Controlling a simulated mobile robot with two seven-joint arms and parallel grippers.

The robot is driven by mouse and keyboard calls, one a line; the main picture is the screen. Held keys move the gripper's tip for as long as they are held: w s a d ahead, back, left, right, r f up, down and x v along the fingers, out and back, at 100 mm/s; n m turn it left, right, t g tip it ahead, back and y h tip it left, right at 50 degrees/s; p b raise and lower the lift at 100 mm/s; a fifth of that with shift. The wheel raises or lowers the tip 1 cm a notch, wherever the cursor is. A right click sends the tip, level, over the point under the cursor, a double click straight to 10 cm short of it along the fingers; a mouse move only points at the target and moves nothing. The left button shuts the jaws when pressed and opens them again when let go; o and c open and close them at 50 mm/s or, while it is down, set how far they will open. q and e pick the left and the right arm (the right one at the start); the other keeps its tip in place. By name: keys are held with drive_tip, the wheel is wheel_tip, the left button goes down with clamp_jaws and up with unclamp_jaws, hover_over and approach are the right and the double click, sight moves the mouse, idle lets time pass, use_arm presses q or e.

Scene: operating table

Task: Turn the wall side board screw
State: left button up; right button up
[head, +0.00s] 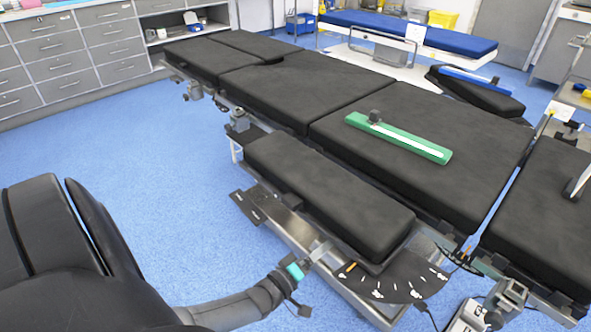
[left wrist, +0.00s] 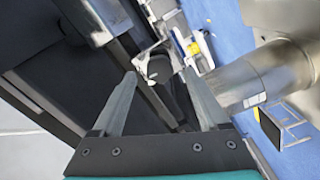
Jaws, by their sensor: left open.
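A dark knob-like part (left wrist: 160,68), possibly the screw, shows between the fingertips. I cannot tell whether either finger touches it. In the head view I cannot make out this screw. My right gripper is not in view.
The black operating table (head: 400,95) lies behind the side board, with a green bar (head: 400,138) on it. A black fan-shaped plate (head: 385,280) with white marks sits beside the board's near end. A large metal cylinder (left wrist: 245,83) stands close to the right finger.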

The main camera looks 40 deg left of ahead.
use_arm(q)
drive_tip(key=s+a+p, duration=0.1)
drive_tip(key=s+p, duration=0.1)
drive_tip(key=s, duration=1.1)
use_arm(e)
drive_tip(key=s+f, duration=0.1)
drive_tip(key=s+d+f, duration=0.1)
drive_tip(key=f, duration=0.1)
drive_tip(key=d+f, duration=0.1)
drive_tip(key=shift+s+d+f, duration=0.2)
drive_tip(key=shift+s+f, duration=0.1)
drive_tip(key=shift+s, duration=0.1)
